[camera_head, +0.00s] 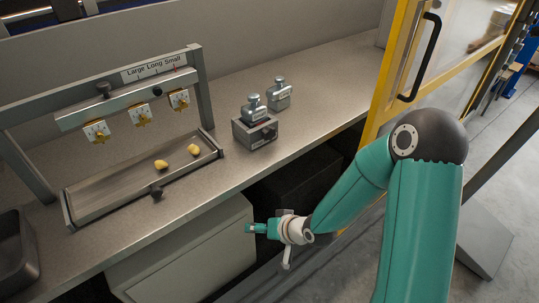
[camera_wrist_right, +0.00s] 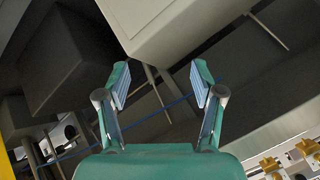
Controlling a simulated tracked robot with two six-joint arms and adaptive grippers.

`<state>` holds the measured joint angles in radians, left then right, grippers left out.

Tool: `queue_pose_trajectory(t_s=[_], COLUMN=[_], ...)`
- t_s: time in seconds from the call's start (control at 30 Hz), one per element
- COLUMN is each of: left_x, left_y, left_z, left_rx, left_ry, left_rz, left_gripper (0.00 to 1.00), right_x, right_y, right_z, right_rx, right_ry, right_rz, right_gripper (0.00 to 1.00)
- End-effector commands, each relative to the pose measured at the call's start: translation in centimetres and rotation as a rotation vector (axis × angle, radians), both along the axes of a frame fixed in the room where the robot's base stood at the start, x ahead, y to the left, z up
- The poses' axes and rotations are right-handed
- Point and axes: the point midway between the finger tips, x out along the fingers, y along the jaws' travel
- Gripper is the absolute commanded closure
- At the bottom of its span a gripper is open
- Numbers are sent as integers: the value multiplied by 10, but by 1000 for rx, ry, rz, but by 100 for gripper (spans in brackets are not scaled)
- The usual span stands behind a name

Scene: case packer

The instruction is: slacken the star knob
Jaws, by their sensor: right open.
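The other knob (camera_head: 157,191) is on the front edge of the shallow tray (camera_head: 100,205). I cannot tell from their shapes which is the star knob. My right gripper (camera_head: 250,228) is in front of the bench, below its top edge, apart from both knobs. In the right wrist view its fingers (camera_wrist_right: 160,84) are spread with nothing between them. My left gripper is not in view.
Two yellow pieces (camera_head: 177,157) lie in the tray, below several white plates with brass fittings (camera_head: 139,114). A grey block (camera_head: 255,132) with a metal weight stands right of the tray, another weight (camera_head: 279,94) behind it. A yellow-framed door (camera_head: 387,75) stands at right.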

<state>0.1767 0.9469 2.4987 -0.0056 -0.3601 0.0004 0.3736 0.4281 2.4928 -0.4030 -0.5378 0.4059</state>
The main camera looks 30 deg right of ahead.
Motion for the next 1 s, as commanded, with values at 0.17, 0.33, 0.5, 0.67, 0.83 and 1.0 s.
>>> queue_pose_trajectory(t_s=[0.17, 0.33, 0.5, 0.67, 0.83, 1.0], left_x=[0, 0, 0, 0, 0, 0], left_y=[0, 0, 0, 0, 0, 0], left_z=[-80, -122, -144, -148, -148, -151], left_rx=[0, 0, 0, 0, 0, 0], left_ry=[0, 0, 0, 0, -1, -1], left_rz=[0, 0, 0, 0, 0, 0], left_gripper=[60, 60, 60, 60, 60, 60], right_x=[19, -4, -30, -36, -20, 12], right_y=[-80, -113, -119, -118, -117, -115], right_z=[63, 129, 167, 180, 183, 182], right_rx=[-14, -37, -60, -65, -62, -60], right_ry=[-373, -630, -764, -804, -806, -804], right_rz=[-160, -206, -202, -193, -190, -189], right_gripper=[33, 33, 33, 33, 33, 33])
